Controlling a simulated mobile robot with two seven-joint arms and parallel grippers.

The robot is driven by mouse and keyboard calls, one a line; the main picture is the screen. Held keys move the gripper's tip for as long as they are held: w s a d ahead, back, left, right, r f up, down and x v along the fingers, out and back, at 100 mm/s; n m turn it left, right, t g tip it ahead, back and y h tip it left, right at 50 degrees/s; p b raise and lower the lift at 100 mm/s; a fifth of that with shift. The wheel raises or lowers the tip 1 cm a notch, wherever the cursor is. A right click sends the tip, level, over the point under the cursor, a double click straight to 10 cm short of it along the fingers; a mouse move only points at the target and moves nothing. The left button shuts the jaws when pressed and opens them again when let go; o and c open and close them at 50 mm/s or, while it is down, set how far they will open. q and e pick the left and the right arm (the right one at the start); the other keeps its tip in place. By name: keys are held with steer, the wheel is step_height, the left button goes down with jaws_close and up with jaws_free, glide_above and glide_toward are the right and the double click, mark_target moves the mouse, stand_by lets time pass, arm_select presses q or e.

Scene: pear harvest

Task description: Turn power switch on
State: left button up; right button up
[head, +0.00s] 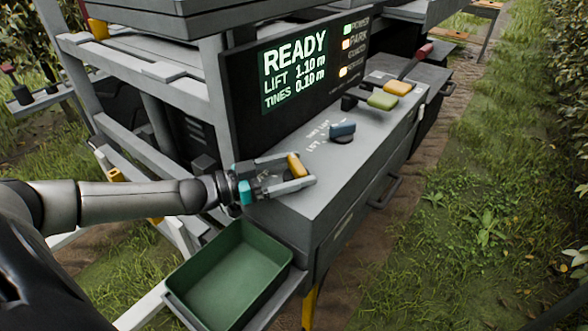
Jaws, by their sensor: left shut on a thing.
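An orange switch knob (296,164) stands at the near end of the grey console top (340,172). My left gripper (301,171) reaches in from the left, low over the console, with its fingers shut on the orange knob. I see no readable label by this knob, as the gripper covers the panel around it. The dark display (295,72) above reads READY, LIFT 1.10 m and TINES 0.10 m. Its lamp beside POWER (348,30) is lit green; lamps below it are orange. My right gripper is not in view.
A blue knob (342,130), a yellow-green handle (382,100), a yellow knob (399,87) and a red-tipped lever (423,50) stand farther along the console. A green tray (268,237) sits below the near end. Open grass lies to the right.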

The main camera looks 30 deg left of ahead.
arm_select(q)
steer(key=o, duration=1.1)
steer(key=shift+c, duration=0.2)
steer(key=shift+s, duration=0.1)
steer(key=p+v, duration=0.4)
steer(key=v, duration=1.1)
steer(key=shift+a, duration=0.1)
